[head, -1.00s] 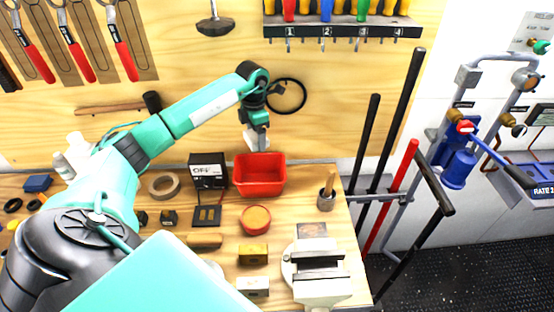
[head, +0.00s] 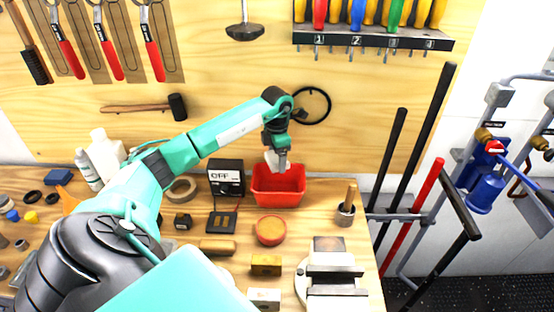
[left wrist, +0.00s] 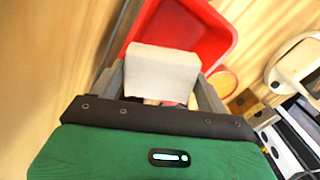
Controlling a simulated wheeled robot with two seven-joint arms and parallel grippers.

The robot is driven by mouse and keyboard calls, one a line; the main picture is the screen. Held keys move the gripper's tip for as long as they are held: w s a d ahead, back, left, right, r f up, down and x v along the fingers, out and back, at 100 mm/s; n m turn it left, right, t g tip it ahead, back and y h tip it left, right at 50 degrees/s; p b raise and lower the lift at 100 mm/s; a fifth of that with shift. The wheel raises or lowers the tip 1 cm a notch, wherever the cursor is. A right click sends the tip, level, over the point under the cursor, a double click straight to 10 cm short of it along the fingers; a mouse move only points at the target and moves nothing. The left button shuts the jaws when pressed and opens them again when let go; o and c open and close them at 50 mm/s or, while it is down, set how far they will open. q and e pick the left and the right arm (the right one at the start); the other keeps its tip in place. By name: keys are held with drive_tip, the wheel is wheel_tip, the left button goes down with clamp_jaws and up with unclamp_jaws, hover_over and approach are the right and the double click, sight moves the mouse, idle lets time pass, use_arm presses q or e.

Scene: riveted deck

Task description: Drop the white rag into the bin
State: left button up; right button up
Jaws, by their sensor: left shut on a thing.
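The white rag (left wrist: 163,70) is held between the fingers of my left gripper (left wrist: 160,95) in the left wrist view, where it looks like a pale block. In the head view the rag (head: 273,160) shows as a small white patch beside my left gripper (head: 281,166). The red bin (head: 278,190) stands open on the bench against the back board. The gripper and rag are over the bin's back part; the exact height above it is hard to tell. The bin (left wrist: 222,35) also shows behind the rag in the left wrist view. My right gripper is not in view.
An OFF box (head: 227,178) stands just left of the bin. A vise (head: 334,285) sits at the bench's front right.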

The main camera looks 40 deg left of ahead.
use_arm(q)
drive_tip(key=o, duration=1)
drive_tip(key=shift+c, duration=0.2)
drive_tip(key=shift+o, duration=0.2)
drive_tip(key=shift+r, duration=0.3)
wheel_tip(320, 180, up, 13)
drive_tip(key=b, duration=0.3)
drive_tip(key=shift+r, duration=0.15)
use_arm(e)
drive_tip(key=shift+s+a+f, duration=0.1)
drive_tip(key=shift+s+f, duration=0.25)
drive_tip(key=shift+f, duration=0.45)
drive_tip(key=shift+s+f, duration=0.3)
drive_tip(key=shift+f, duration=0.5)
